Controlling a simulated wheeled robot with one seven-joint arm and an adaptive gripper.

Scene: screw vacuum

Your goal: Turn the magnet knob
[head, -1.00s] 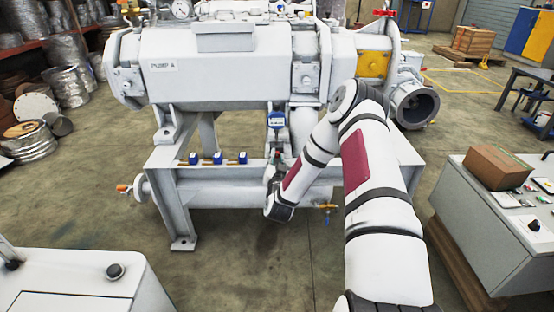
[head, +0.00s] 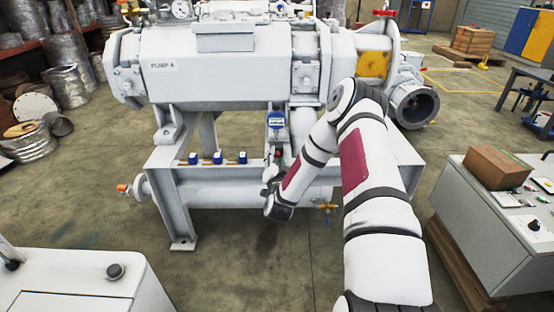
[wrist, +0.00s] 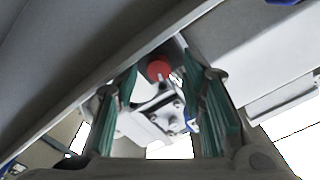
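A red round knob (wrist: 158,68) shows in the wrist view, beside a grey metal block, under the pale frame. I take it to be the magnet knob, but cannot be sure. My gripper (wrist: 163,84) is open. Its two green-padded fingers stand on either side of the knob in the picture, and I see no clear contact. In the head view, a blue digital gauge (head: 276,120) stands on the frame just above my gripper (head: 271,171), which is small and partly hidden there. A small red spot (head: 278,153) shows below the gauge.
The large white pump (head: 215,75) sits on a white steel frame (head: 200,176). Several small blue-and-white blocks (head: 217,158) stand on its front beam. A control cabinet (head: 500,215) with a cardboard box (head: 498,166) is at right. Open floor lies in front of the frame.

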